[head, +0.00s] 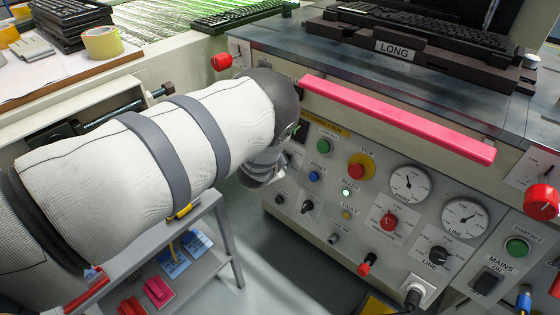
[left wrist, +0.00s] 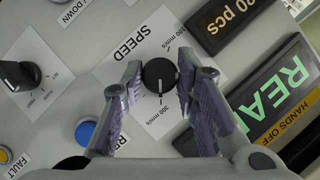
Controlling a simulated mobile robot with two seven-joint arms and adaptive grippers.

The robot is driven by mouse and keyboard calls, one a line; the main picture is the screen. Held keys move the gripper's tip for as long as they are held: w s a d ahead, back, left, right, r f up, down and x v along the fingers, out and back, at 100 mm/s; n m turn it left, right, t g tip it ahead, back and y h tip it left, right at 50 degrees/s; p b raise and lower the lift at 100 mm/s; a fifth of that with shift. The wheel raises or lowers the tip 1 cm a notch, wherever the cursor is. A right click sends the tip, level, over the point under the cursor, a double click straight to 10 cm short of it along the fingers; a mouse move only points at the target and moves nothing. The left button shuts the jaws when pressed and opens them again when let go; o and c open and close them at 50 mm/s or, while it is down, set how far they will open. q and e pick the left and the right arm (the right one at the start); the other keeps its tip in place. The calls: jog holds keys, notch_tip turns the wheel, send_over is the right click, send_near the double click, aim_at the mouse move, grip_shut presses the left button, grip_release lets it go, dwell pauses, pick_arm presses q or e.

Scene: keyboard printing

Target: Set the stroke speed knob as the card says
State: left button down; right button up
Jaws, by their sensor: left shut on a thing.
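The black stroke speed knob (left wrist: 159,74) is in the middle of the left wrist view, on a white plate (left wrist: 130,60) marked SPEED. The plate has a 100 mm/s mark above the knob and a 300 mm/s mark below it in this view. The white line on the knob points down, toward the 300 mm/s side. My left gripper (left wrist: 159,78) is shut on the knob, one finger on each side. In the head view my left arm hides the knob and most of the gripper (head: 262,172). I cannot make out the card. My right gripper is not in view.
Beside the knob are a 20 pcs display (left wrist: 232,18), a partly hidden display with green letters (left wrist: 285,85), a blue button (left wrist: 85,131) and a black switch (left wrist: 20,75). A pink bar (head: 395,115) runs along the panel's top edge. A grey shelf (head: 205,225) stands below my arm.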

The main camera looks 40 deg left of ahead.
pick_arm(q)
jog(key=c, duration=1.2)
grip_release()
jog(key=shift+c, duration=0.2)
jog(key=v, duration=1.2)
jog(key=shift+f, duration=0.1)
